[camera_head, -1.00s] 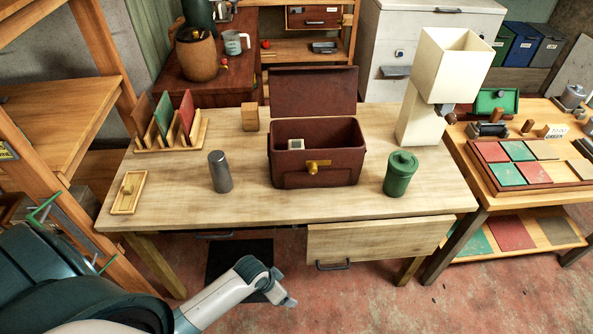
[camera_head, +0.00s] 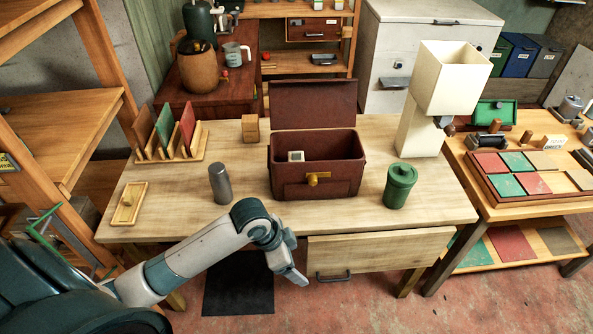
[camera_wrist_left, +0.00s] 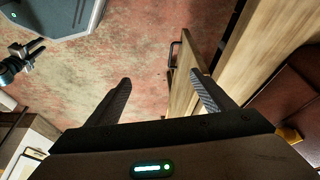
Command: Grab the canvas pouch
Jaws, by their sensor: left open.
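I see no canvas pouch in either view. My left gripper (camera_head: 295,277) is in front of the workbench, beside the left edge of the drawer front (camera_head: 385,252). In the left wrist view my left gripper (camera_wrist_left: 162,95) is open, with nothing between its fingers; the floor and the drawer's handle show beyond them. The drawer front (camera_wrist_left: 184,82) stands just past the fingers, and the inside of the drawer is hidden. A small dark and blue jointed end at the wrist view's left edge looks like my right gripper (camera_wrist_left: 22,60); its jaw state is unclear.
Another table (camera_head: 500,207) stands right.

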